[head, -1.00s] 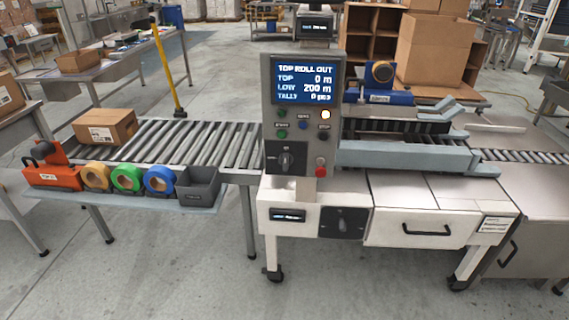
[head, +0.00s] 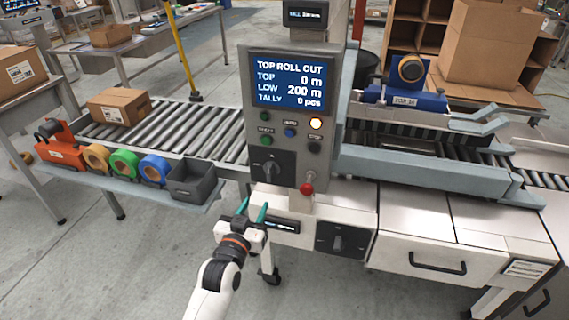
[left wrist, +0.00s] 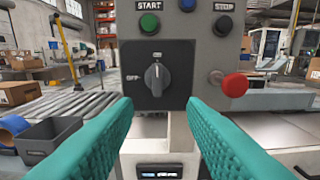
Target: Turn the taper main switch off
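A rotary switch (head: 268,168) with a grey knob on a black plate sits low on the left of the grey control panel (head: 325,165). In the left wrist view its knob (left wrist: 157,78) stands upright, pointing at the top mark, with OFF marked at the left. A second black-plated rotary switch (head: 338,240) is on the white cabinet below; its marks are too small to read. My left gripper (head: 254,208) is open and empty, in front of and below the upper switch. Its teal fingers (left wrist: 158,112) flank the knob's line, apart from it. My right gripper is out of view.
A red mushroom button (head: 307,188) juts out right of the upper switch. A grey bin (head: 192,180) and tape rolls (head: 125,163) stand on the shelf at the left.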

